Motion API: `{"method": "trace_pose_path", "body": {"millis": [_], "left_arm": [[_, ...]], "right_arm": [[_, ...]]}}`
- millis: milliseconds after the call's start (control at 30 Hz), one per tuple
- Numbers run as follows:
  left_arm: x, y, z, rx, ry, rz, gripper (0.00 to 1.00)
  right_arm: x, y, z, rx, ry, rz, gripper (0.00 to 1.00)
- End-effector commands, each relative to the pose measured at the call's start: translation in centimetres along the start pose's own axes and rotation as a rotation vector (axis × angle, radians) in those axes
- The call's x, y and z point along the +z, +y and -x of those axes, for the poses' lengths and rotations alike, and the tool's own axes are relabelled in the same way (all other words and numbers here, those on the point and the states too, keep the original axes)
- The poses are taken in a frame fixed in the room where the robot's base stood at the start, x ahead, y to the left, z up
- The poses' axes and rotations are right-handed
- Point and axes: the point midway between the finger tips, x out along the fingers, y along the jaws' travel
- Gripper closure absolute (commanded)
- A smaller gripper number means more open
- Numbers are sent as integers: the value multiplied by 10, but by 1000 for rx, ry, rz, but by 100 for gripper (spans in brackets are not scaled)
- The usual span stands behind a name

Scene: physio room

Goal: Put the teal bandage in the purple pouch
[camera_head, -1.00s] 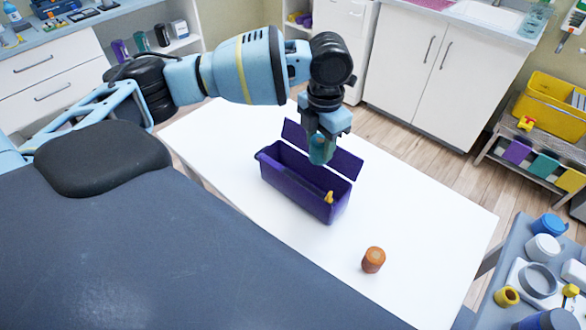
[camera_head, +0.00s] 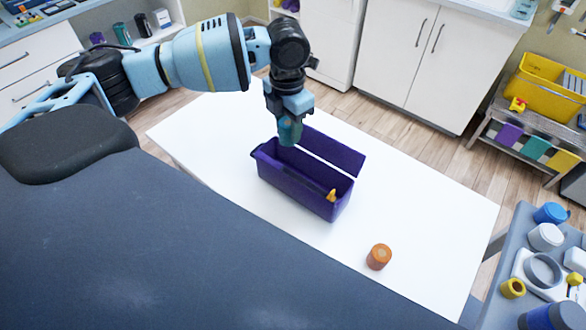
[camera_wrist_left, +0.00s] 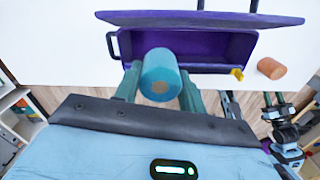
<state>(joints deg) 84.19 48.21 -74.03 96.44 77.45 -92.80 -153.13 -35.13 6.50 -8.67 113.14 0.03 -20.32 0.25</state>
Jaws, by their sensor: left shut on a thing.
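The purple pouch (camera_head: 300,190) is an open box on the white table, its lid tipped back along the far side. A small yellow thing (camera_head: 332,195) shows at its right end. My left gripper (camera_head: 290,134) is shut on the teal bandage (camera_head: 290,128), a short roll, and holds it above the left part of the pouch. In the left wrist view the bandage (camera_wrist_left: 160,75) sits between the fingers, with the pouch (camera_wrist_left: 210,68) behind it and its lid (camera_wrist_left: 200,19) beyond.
An orange-brown roll (camera_head: 379,257) stands on the white table (camera_head: 240,112) to the right of the pouch. A grey trolley (camera_head: 497,300) with cups and rolls is at the right. A dark padded couch (camera_head: 180,250) fills the near left. The table around the pouch is mostly clear.

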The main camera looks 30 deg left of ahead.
Motion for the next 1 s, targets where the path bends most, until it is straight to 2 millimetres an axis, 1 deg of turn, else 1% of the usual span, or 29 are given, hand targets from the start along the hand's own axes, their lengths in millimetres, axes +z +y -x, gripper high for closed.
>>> {"method": "trace_pose_path", "body": {"millis": [33,200,300,400,533,767,867,1000], "left_arm": [[-1,0,-14,0,5,0,82],[-1,0,-53,-1,5,1,82],[-1,0,-74,0,3,1,82],[0,0,-90,0,2,1,82],[0,0,-100,-1,0,1,82],[0,0,-104,0,0,1,82],[0,0,-113,0,2,1,82],[0,0,-132,0,3,1,82]], "right_arm": [[0,0,0,0,-1,0,64],[1,0,0,0,-2,0,64],[1,0,0,0,-2,0,64],[2,0,0,0,-3,1,64],[2,1,0,0,-4,3,64],[2,2,0,-1,-4,8,64],[2,2,0,-1,-5,9,64],[3,2,0,-1,-6,8,64]]}}
